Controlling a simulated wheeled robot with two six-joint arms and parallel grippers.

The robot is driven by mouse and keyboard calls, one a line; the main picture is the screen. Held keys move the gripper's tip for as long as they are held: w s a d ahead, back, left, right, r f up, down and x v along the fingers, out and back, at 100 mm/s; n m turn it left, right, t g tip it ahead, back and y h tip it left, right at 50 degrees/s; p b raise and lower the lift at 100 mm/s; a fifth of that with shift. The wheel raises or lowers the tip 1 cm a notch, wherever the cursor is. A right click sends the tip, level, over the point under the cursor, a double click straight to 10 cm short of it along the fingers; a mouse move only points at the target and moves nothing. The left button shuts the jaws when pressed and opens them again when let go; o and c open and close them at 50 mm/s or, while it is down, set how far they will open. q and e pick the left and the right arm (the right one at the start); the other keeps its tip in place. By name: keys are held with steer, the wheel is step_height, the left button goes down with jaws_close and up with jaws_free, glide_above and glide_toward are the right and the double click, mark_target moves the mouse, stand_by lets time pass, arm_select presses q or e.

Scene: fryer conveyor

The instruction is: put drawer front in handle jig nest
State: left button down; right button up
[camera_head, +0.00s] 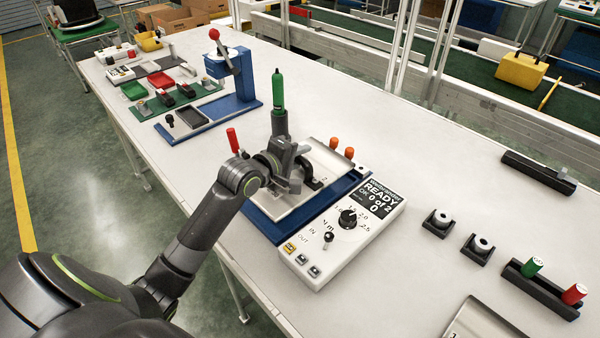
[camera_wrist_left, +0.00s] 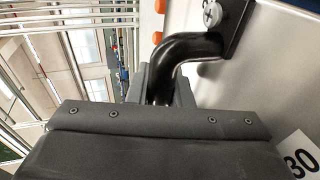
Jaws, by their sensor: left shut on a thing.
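The drawer front, a pale flat panel (camera_head: 328,158), is over the blue base of the handle jig (camera_head: 262,222); I cannot tell whether it rests fully in the nest. My left gripper (camera_head: 292,172) is over the panel and hides part of it. It is shut on a black curved handle (camera_head: 312,178). In the left wrist view, the dark handle (camera_wrist_left: 184,48) passes between the grey jaws (camera_wrist_left: 162,85), with a pale surface (camera_wrist_left: 262,70) beside it. Two orange knobs (camera_head: 341,148) stand at the jig's far side. My right gripper is out of view.
A control box (camera_head: 345,225) reading READY, 0 of 2, is right of the jig. A red-topped press with a blue base (camera_head: 238,105) stands behind. Black holders (camera_head: 437,222) and a rack with green and red pieces (camera_head: 540,290) are right. The white table between is clear.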

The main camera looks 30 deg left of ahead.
mark_target(300, 169)
arm_select(q)
steer(key=shift+f, duration=0.55)
step_height(300, 169, down, 3)
steer(key=shift+f, duration=0.35)
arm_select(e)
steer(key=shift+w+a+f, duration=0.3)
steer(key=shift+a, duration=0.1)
arm_select(q)
steer(key=shift+f, duration=0.1)
steer(key=c, duration=1.3)
jaws_free()
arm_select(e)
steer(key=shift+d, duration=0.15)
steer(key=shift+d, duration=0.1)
